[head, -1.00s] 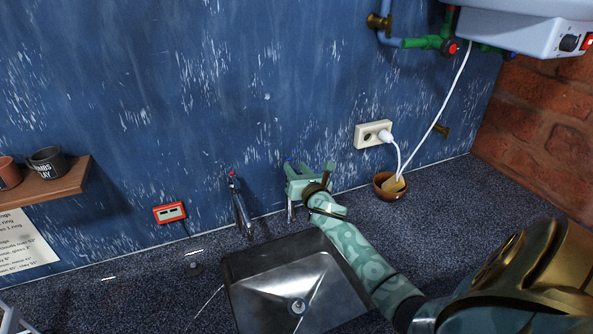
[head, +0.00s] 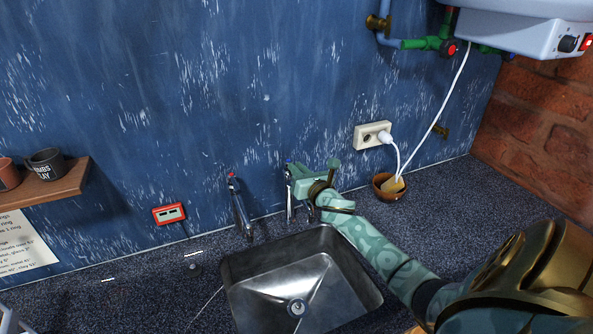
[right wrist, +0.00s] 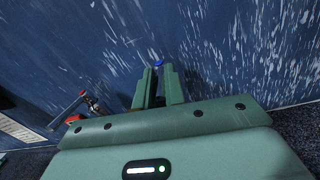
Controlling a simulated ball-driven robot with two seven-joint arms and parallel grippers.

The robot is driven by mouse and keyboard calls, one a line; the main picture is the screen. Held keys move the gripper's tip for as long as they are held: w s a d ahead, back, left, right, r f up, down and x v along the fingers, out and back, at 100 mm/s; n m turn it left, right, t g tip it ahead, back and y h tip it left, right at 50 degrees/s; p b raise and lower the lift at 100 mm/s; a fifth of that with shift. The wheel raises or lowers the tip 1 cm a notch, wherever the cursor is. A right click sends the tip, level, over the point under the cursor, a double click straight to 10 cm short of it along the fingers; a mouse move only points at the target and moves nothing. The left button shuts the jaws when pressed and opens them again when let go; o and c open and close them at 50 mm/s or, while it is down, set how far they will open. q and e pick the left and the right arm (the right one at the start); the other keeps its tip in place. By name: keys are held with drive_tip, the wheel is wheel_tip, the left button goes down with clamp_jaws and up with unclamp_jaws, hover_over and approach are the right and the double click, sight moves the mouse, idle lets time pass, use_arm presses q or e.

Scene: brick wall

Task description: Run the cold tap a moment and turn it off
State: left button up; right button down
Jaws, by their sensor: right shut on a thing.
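The cold tap (head: 289,207) stands at the back of the sink. Its blue cap (right wrist: 158,63) shows just beyond my right fingertips in the right wrist view. My right gripper (head: 296,176) is shut on the tap's upper part, and its fingers hide much of the handle. The gripper also shows in the right wrist view (right wrist: 158,80). The red-capped tap (head: 239,207) stands apart to the left. The metal sink (head: 345,287) lies below the taps. I cannot make out running water. My left gripper is not in view.
A white socket (head: 372,135) with a plugged cord and a brown bowl (head: 388,187) are to the right of my right gripper. A red-framed device (head: 169,213) hangs on the wall at left. A shelf (head: 50,185) holds mugs. A boiler (head: 530,25) hangs at upper right.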

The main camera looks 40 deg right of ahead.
drive_tip(key=shift+w+d+f+n+y+b, duration=0.1)
drive_tip(key=shift+d+n+y+b, duration=0.35)
drive_tip(key=shift+n+y+b, duration=0.75)
drive_tip(key=shift+s+d+r+n+y+b, duration=0.1)
drive_tip(key=shift+d+n+y+b, duration=0.4)
drive_tip(key=shift+y+b, duration=1.15)
drive_tip(key=shift+w+d+f+n+y+b, duration=0.1)
drive_tip(key=shift+d+n+y+b, duration=0.25)
drive_tip(key=shift+n+y+b, duration=0.9)
drive_tip(key=shift+m, duration=0.25)
drive_tip(key=c, duration=1.5)
unclamp_jaws()
drive_tip(key=shift+o, duration=0.2)
